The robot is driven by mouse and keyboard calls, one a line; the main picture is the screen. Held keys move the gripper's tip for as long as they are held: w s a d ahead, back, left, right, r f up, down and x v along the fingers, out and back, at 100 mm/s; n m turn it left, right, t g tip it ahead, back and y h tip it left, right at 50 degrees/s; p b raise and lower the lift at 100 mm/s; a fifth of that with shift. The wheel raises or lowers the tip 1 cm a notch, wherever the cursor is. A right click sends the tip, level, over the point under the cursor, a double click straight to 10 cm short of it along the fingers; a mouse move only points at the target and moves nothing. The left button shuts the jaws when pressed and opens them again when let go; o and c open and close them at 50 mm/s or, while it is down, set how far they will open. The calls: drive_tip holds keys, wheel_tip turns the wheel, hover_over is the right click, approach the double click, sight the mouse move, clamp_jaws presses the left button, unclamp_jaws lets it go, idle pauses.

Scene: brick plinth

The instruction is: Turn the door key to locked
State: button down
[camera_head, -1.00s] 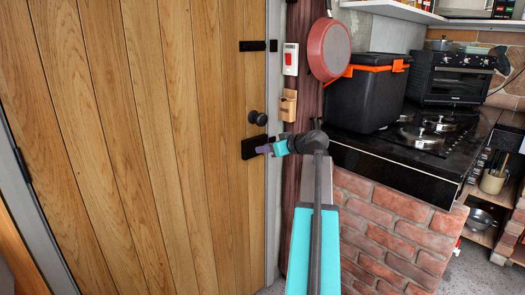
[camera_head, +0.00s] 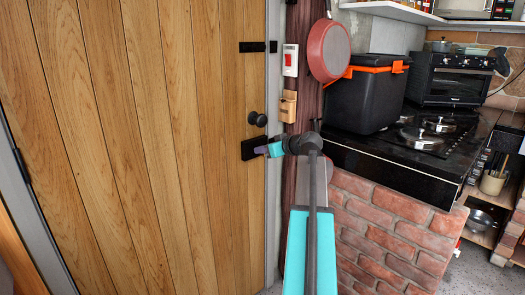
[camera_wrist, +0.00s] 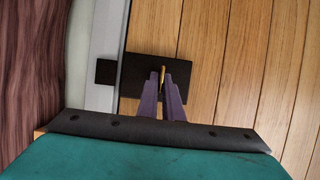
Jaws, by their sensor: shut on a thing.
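The wooden door (camera_head: 150,120) fills the left of the head view and is closed against its grey frame. A black lock plate (camera_head: 250,149) sits low on its right edge, below a round black knob (camera_head: 257,119). In the wrist view the lock plate (camera_wrist: 140,72) shows with a thin brass-coloured key (camera_wrist: 162,75) standing out of it. My gripper (camera_head: 264,149) is at the plate. In the wrist view its purple fingers (camera_wrist: 164,84) are shut on the key, which is mostly hidden between them.
A black bolt (camera_head: 252,46) is higher on the door. Right of the frame are a light switch (camera_head: 290,60), a small wooden holder (camera_head: 288,105) and a hanging red pan (camera_head: 329,50). A brick plinth (camera_head: 385,225) with a black counter stands at the right.

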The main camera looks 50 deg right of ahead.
drive_tip(key=m+t+y+p, duration=0.1)
drive_tip(key=m+y+p, duration=0.1)
drive_tip(key=m, duration=0.2)
drive_tip(key=m+t+y+p, duration=0.1)
drive_tip(key=m+y+p, duration=0.1)
drive_tip(key=m, duration=0.3)
drive_tip(key=d+f+m+t+y+p, duration=0.1)
drive_tip(key=m+y+p, duration=0.1)
drive_tip(key=m+p, duration=0.2)
drive_tip(key=shift+t+y, duration=0.3)
drive_tip(key=shift+t, duration=0.1)
idle(0.5)
drive_tip(key=shift+m, duration=0.4)
drive_tip(key=c, duration=2)
unclamp_jaws()
drive_tip(key=shift+s, duration=0.1)
